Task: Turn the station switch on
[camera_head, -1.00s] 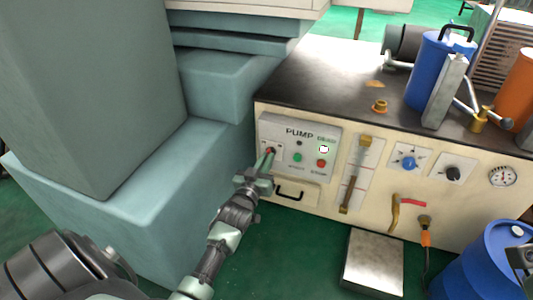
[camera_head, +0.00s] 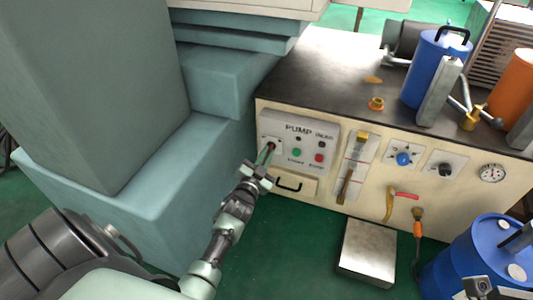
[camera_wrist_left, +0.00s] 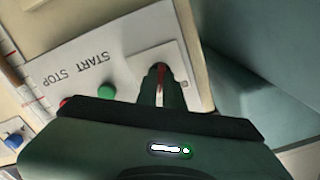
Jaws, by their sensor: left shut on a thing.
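The pump control panel (camera_head: 297,129) is on the front left of the cream station. It has a green START button (camera_head: 296,152), a red STOP button (camera_head: 319,158) and small dark lamps above them. The station switch (camera_head: 272,146) sits on a small plate at the panel's left; the fingers largely hide it. My left gripper (camera_head: 267,154) is at this plate, shut on the switch. In the left wrist view its fingers (camera_wrist_left: 160,85) close around a thin reddish lever. The switch's exact position cannot be told. A grey part at the bottom right corner may belong to my right arm.
A drawer handle (camera_head: 288,185) is just below the gripper. A large teal machine block (camera_head: 165,170) stands close on the left. A metal box (camera_head: 367,251) and a blue drum (camera_head: 480,258) stand on the green floor. Knobs and a red-handled valve (camera_head: 401,196) are to the right.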

